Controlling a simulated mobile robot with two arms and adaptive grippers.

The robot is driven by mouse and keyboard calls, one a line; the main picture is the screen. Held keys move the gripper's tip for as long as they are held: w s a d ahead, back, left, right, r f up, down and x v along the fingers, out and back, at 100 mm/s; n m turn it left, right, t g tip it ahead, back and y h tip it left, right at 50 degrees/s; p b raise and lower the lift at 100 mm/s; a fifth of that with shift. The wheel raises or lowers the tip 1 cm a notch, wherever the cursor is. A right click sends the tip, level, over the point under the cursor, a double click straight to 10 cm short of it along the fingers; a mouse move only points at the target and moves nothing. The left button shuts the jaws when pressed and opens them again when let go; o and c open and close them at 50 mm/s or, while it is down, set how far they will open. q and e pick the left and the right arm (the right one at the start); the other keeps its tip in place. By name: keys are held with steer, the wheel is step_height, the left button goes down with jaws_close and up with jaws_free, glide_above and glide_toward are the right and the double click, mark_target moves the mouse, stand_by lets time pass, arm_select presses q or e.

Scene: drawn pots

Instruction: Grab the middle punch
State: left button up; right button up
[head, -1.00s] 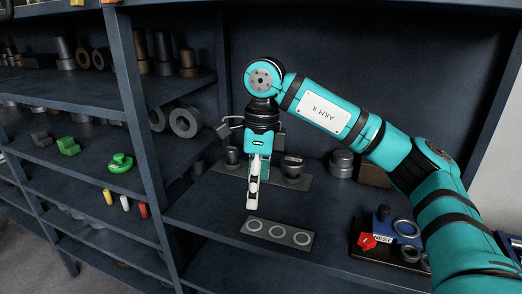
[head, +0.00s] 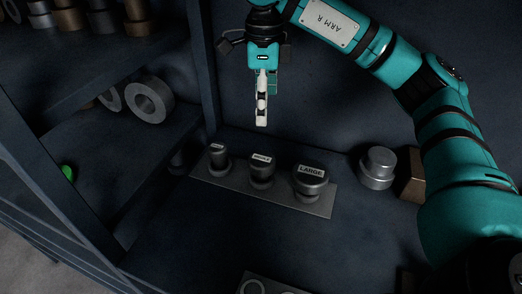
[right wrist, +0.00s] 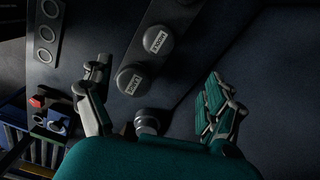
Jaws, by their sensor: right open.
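Three dark punches with label-topped knobs stand upright in a row on a grey plate (head: 319,207) on the shelf. The middle punch (head: 262,171) stands between a smaller punch (head: 218,160) at left and the large punch (head: 310,184) at right. My right gripper (head: 261,122) is open and empty, above and apart from the middle punch. In the right wrist view its spread fingers (right wrist: 156,78) flank the large punch's side of the row. My left gripper is not in view.
A silver stepped cylinder (head: 377,168) and a brown block (head: 413,188) stand right of the punches. A plate with rings (head: 270,285) lies in front. A shelf divider (head: 208,75) and rings (head: 150,100) are at left. The shelf between the plates is clear.

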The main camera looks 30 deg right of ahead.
step_height(320, 180, down, 5)
steer(key=s, duration=0.1)
glide_above(261, 157)
steer(key=f, duration=0.5)
steer(key=shift+s+d+f, duration=0.2)
steer(key=shift+s+f, duration=0.1)
steer(key=shift+f, duration=0.05)
steer(key=shift+s+a+f, duration=0.1)
steer(key=shift+f, duration=0.35)
steer(key=f, duration=0.1)
steer(key=f+p, duration=0.1)
steer(key=f, duration=0.2)
steer(key=shift+w+a+f, duration=0.1)
steer(key=shift+w+f, duration=0.1)
steer(key=shift+w, duration=0.1)
steer(key=shift+f, duration=0.45)
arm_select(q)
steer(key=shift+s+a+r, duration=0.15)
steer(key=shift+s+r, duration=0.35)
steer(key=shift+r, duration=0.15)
arm_select(e)
steer(key=shift+r, duration=0.15)
steer(key=c, duration=1.8)
steer(key=shift+r, duration=0.1)
